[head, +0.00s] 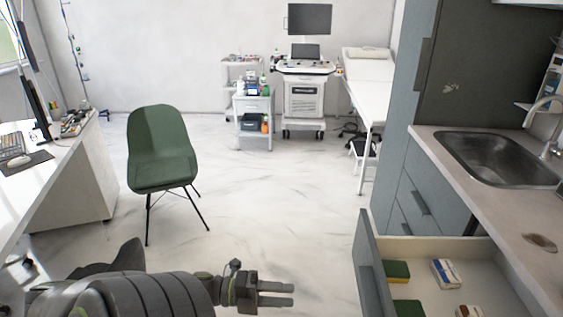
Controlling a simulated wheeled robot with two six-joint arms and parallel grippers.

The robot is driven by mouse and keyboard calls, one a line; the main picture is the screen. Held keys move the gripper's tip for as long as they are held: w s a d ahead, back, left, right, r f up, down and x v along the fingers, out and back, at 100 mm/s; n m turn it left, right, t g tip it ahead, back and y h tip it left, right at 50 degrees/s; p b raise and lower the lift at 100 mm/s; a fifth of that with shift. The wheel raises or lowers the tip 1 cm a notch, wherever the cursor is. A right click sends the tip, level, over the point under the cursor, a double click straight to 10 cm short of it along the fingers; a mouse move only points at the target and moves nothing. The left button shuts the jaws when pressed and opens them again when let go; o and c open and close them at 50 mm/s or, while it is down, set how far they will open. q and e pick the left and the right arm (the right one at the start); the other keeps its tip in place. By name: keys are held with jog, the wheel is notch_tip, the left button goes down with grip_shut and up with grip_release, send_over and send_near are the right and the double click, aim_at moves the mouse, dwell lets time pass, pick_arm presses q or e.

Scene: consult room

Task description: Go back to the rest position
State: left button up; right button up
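My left arm comes in from the lower left, and its dark gripper (277,294) is at the bottom centre, above the floor. Its two fingers point right, with a narrow gap between them and nothing visible in it. The gripper is left of the open drawer and apart from it. My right gripper is not in view.
An open drawer (366,262) at the lower right holds several small packs and sponges. A counter with a sink (497,158) is above it. A green chair (160,150) and a white desk (75,190) are left. The middle floor (270,195) is clear.

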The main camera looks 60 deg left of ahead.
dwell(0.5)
pick_arm(q)
jog(key=a+f+n+y, duration=0.4)
jog(key=f+n+y, duration=0.15)
jog(key=f, duration=0.25)
jog(key=a+f+n+y, duration=0.4)
jog(key=a+f+n, duration=0.15)
jog(key=f, duration=0.35)
jog(key=s+f+n+g+y, duration=0.35)
jog(key=s+f+n, duration=0.2)
jog(key=f, duration=0.65)
jog(key=s+d+f+n+g+h, duration=0.1)
jog(key=s+d+f+n+g, duration=0.8)
jog(key=s+d+f, duration=0.8)
jog(key=shift+s+d+f+n, duration=0.35)
jog(key=shift+s+d, duration=0.1)
jog(key=shift+d, duration=0.3)
